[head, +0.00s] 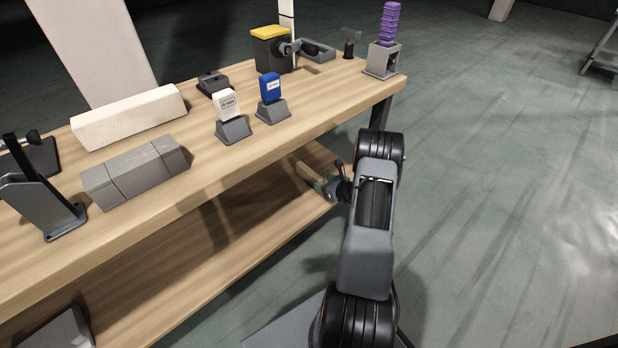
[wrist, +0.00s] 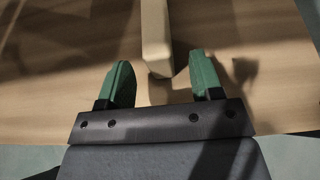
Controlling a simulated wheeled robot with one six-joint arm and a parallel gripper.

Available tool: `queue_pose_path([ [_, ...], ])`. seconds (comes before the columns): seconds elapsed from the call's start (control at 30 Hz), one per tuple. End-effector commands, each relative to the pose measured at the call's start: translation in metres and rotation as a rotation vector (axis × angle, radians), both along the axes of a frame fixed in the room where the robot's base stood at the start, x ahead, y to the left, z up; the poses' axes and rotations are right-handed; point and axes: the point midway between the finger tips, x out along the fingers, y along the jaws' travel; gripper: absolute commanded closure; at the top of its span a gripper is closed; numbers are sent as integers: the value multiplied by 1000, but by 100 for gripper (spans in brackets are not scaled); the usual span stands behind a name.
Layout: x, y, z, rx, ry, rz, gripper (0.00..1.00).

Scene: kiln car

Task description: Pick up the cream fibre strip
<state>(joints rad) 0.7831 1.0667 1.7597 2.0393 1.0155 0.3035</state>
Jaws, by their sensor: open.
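A cream strip (wrist: 155,35), which I take for the fibre strip, lies on the lower wooden shelf of the bench. In the wrist view it runs up out of the picture, with its near end close to the fingertips. My gripper (wrist: 160,62) is open, with one green finger on each side of that end. A gap shows on both sides. In the head view the strip (head: 309,174) is a small pale piece under the bench top's edge, partly hidden by my gripper (head: 322,184).
The bench top (head: 215,170) overhangs the shelf (head: 190,265). On it stand a long cream block (head: 130,117), grey blocks (head: 136,172), white and blue tagged holders, a yellow-topped bin (head: 270,50) and a purple stack (head: 389,25). The floor to the right is clear.

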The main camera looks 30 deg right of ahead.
Motion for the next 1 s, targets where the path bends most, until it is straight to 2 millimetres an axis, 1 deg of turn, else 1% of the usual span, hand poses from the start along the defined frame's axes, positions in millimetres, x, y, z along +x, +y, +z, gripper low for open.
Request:
queue_pose_path([
  [0.03,7,4,-6,-1,0,4,40],
  [0.2,25,6,-12,-1,-1,0,40],
  [0.43,27,6,-11,1,0,-1,40],
  [0.47,27,6,-11,1,0,-1,42],
  [1.0,26,6,-11,1,0,-1,94],
])
